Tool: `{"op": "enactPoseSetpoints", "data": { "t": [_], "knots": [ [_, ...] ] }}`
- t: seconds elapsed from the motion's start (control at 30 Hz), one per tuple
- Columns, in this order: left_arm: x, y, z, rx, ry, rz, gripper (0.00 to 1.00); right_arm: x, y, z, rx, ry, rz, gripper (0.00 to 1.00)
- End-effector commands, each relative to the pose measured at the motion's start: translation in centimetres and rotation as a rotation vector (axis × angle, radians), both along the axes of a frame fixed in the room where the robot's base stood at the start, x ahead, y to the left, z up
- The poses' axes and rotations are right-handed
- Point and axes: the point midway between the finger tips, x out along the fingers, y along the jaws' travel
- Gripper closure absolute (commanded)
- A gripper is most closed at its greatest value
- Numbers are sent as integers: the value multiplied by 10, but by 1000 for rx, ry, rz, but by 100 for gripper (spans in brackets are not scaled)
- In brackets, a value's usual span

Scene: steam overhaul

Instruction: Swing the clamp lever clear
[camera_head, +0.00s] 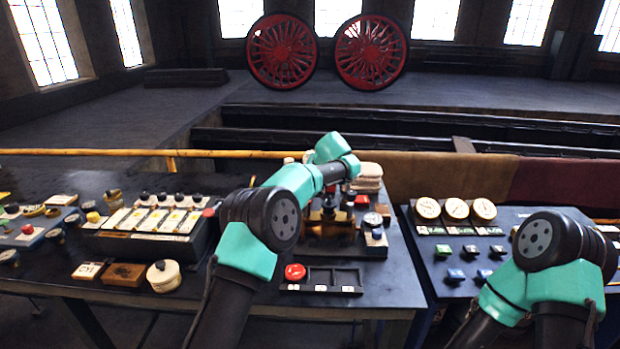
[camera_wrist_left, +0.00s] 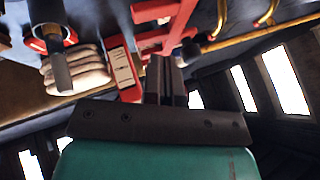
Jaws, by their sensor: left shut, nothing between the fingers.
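My left arm reaches over the middle of the bench to a dark and brass fixture (camera_head: 330,228), and its links hide part of it. My left gripper shows in the left wrist view (camera_wrist_left: 166,80), with its dark fingers shut together and nothing between them. A red forked metal part (camera_wrist_left: 162,30) is just beyond the fingertips, close to them; I cannot tell whether they touch. I cannot say for certain which part is the clamp lever. A red block with a white label (camera_wrist_left: 123,68) stands beside the fingers. My right gripper is out of view; only its arm shows at lower right.
A folded cloth stack (camera_head: 369,178) lies behind the fixture. A slotted black tray with a red knob (camera_head: 295,272) is in front. A switch panel (camera_head: 150,222) stands left, and a side table with three round dials (camera_head: 456,209) stands right. A yellow rail (camera_head: 90,152) runs behind.

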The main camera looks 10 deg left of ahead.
Motion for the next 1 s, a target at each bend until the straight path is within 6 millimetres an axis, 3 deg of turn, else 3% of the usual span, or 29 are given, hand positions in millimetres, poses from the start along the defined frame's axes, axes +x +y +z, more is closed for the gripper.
{"op": "enactPoseSetpoints", "data": {
  "t": [0.1,0.6,1.0],
  "knots": [
    [-4,-16,1,0,0,4,100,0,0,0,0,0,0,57],
    [-42,-50,73,-1,0,6,100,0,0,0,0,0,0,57],
    [-47,-54,82,-1,0,6,100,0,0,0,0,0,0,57]
  ]
}}
